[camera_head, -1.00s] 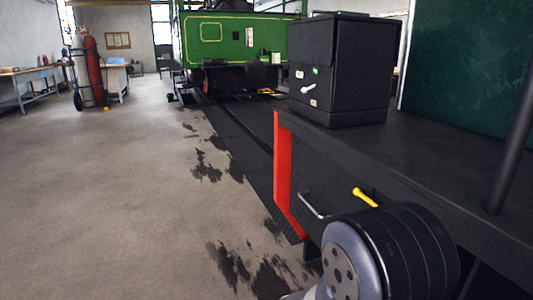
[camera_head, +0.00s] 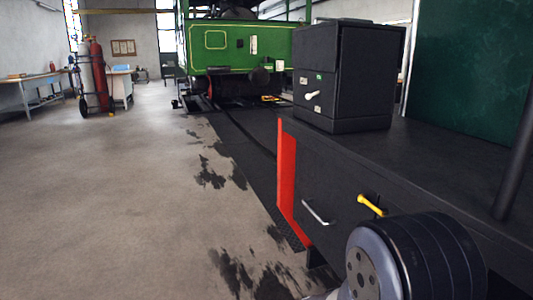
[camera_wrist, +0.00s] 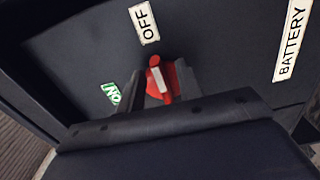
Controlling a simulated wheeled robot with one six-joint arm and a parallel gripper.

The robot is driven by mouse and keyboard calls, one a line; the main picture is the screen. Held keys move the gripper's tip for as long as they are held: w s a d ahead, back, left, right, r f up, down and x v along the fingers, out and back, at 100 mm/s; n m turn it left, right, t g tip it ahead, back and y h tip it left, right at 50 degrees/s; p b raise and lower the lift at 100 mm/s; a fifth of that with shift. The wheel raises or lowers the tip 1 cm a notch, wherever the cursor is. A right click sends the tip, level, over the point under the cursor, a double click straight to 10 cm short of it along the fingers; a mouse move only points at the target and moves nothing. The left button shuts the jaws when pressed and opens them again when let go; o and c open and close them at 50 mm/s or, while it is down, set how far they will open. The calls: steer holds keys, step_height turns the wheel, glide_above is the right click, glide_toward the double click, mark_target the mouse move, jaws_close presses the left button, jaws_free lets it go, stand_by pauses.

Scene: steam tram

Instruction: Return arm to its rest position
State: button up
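My gripper (camera_wrist: 157,92) shows in the wrist view, its dark fingers apart in front of a dark panel (camera_wrist: 215,35). A red switch handle (camera_wrist: 155,77) on that panel shows in the gap between the fingers. I cannot tell whether the fingers touch it. The panel carries white labels, OFF (camera_wrist: 144,22) and BATTERY (camera_wrist: 292,40), and a small green label (camera_wrist: 110,93). In the head view my rounded arm joint is at the bottom right; the rest of the arm and the gripper are out of sight there.
A black cabinet (camera_head: 362,75) stands on a dark ledge (camera_head: 450,165). Below it are a red edge panel (camera_head: 286,180), a silver handle (camera_head: 315,212) and a yellow handle (camera_head: 371,205). A green tram (camera_head: 235,45) stands behind. Gas cylinders (camera_head: 100,75) stand far left. The left floor is clear.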

steer(key=p+v, duration=0.2)
steer(key=v, duration=0.8)
steer(key=w+d+r+n+p, duration=0.1)
steer(key=w+d+n+p, duration=0.2)
steer(key=d, duration=0.7)
steer(key=n+p, duration=0.1)
steer(key=p, duration=0.1)
steer(key=shift+w+p, duration=0.4)
steer(key=shift+n, duration=0.3)
